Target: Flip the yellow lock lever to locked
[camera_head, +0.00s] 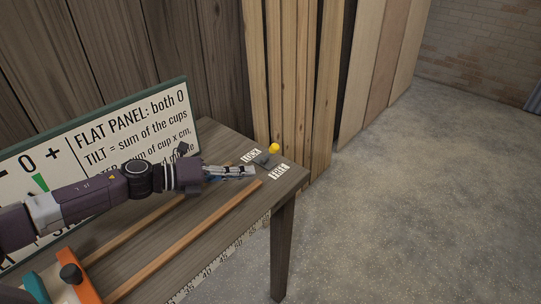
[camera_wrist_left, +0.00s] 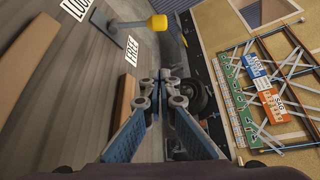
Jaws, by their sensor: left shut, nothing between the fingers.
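The lock lever has a yellow knob (camera_head: 273,148) on a short rod above a dark grey base (camera_head: 263,160), near the table's right end. A LOCK label (camera_head: 250,156) lies left of the base and a FREE label (camera_head: 280,171) in front of it. In the left wrist view the yellow knob (camera_wrist_left: 157,23) sticks out to the right of its base. I cannot tell which label the lever's position matches. My left gripper (camera_head: 253,171) is shut and empty, just left of the FREE label. Its fingertips (camera_wrist_left: 160,90) are apart from the knob. My right gripper is not in view.
A green-framed sign (camera_head: 120,130) stands along the back of the wooden table (camera_head: 225,135). Wooden strips (camera_head: 185,240) run along the tabletop. An orange part with a black knob (camera_head: 71,273) is at lower left. Upright planks (camera_head: 300,80) stand behind; the floor at right is clear.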

